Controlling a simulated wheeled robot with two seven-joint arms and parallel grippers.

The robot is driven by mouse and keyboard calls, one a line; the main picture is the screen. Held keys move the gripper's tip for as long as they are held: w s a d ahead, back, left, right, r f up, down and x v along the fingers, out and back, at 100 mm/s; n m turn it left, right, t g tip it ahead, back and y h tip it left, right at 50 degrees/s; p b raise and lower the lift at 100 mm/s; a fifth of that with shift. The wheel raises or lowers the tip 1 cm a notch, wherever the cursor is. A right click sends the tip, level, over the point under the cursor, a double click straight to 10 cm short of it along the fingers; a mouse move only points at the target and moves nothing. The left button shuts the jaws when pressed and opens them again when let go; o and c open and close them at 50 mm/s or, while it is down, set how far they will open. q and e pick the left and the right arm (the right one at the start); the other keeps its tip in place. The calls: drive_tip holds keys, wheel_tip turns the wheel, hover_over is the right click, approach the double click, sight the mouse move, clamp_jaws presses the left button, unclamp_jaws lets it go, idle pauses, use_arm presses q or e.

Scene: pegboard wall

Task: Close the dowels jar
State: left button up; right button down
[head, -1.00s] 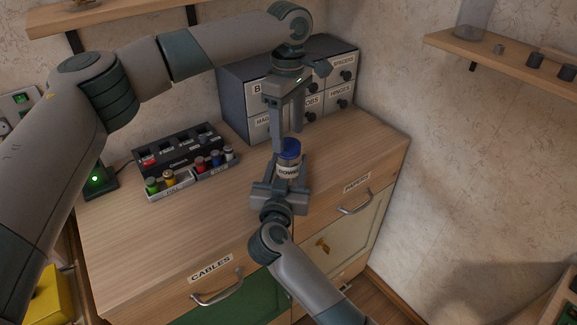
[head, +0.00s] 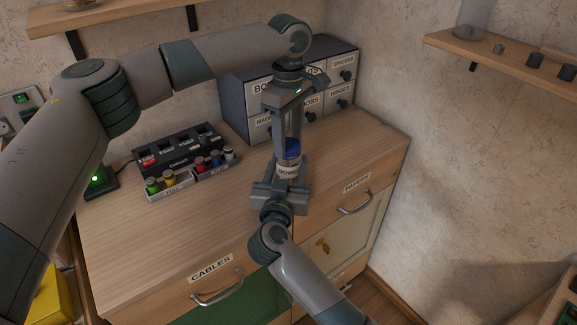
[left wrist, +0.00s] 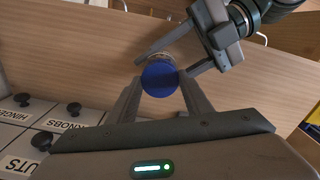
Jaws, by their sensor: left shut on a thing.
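The dowels jar (head: 287,172), with a pale label, stands upright near the front of the wooden counter. Its blue lid (head: 292,148) is at its top; whether it is fully seated I cannot tell. My left gripper (head: 288,150) reaches down from above and is shut on the lid. In the left wrist view the round lid (left wrist: 160,79) sits between the left fingertips. My right gripper (head: 283,182) comes from the front, its fingers on both sides of the jar body, and appears shut on it. The fingers partly hide the jar and lid.
A grey drawer cabinet (head: 235,100) stands behind the jar. A black charger with a tray of coloured batteries (head: 180,178) is to the left. The counter (head: 150,235) is clear at front left. A wall shelf (head: 500,58) is at upper right.

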use_arm(q)
drive_tip(key=m, duration=0.6)
drive_tip(key=shift+f+m, duration=0.1)
drive_tip(key=shift+m, duration=0.2)
drive_tip(key=m, duration=0.5)
drive_tip(key=shift+m, duration=0.4)
drive_tip(key=m, duration=0.5)
drive_tip(key=shift+m, duration=0.3)
drive_tip(key=m, duration=0.5)
drive_tip(key=shift+m, duration=0.3)
drive_tip(key=m, duration=0.5)
drive_tip(key=shift+m, duration=0.4)
drive_tip(key=m, duration=0.8)
drive_tip(key=shift+m, duration=0.3)
drive_tip(key=m, duration=0.5)
drive_tip(key=shift+m, duration=0.3)
drive_tip(key=o, duration=1.2)
drive_tip(key=shift+c, duration=0.2)
